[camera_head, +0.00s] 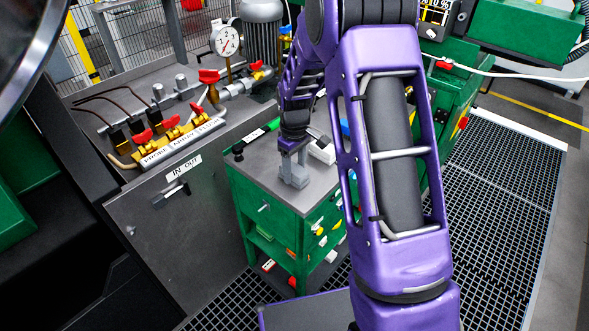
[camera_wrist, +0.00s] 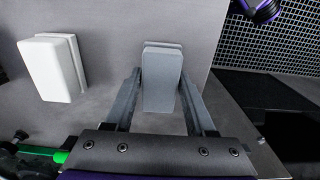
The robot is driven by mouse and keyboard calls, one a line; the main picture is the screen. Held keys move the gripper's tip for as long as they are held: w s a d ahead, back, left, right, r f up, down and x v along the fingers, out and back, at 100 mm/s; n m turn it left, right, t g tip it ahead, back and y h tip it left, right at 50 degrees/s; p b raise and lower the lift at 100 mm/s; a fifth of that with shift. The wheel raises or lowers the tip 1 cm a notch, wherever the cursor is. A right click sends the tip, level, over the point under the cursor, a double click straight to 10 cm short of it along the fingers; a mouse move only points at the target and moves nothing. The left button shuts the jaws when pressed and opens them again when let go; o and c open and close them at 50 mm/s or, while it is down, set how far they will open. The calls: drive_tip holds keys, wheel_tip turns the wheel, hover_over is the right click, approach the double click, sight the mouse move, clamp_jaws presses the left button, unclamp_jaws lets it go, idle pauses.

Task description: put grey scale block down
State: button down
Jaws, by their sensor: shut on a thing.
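The grey scale block (camera_wrist: 161,80) is between the two fingers of my gripper (camera_wrist: 161,100) in the wrist view. My gripper is shut on it. In the head view the block (camera_head: 294,181) is upright under my gripper (camera_head: 293,155), at the front part of the grey top of the green cabinet (camera_head: 245,177). Its lower end is at or just above that top; I cannot tell whether it touches. A white block (camera_wrist: 50,70) lies on the top to the left in the wrist view; it also shows in the head view (camera_head: 322,150), behind and right of the grey block.
A green and black tool (camera_head: 257,137) lies along the back left of the cabinet top. A grey bench (camera_head: 150,210) with valves and a pressure gauge (camera_head: 224,40) stands to the left. The cabinet's edge is close to the grey block. Grating covers the floor.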

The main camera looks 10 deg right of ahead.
sight(296, 169)
drive_tip(key=c, duration=0.7)
unclamp_jaws()
drive_tip(key=shift+f, duration=0.15)
drive_tip(key=o, duration=0.5)
drive_tip(key=shift+c, duration=0.2)
wheel_tip(296, 169, up, 17)
drive_tip(key=p, duration=0.1)
drive_tip(key=shift+s+d+r+p, duration=0.15)
drive_tip(key=shift+r+p, duration=0.05)
drive_tip(key=shift+p, duration=0.2)
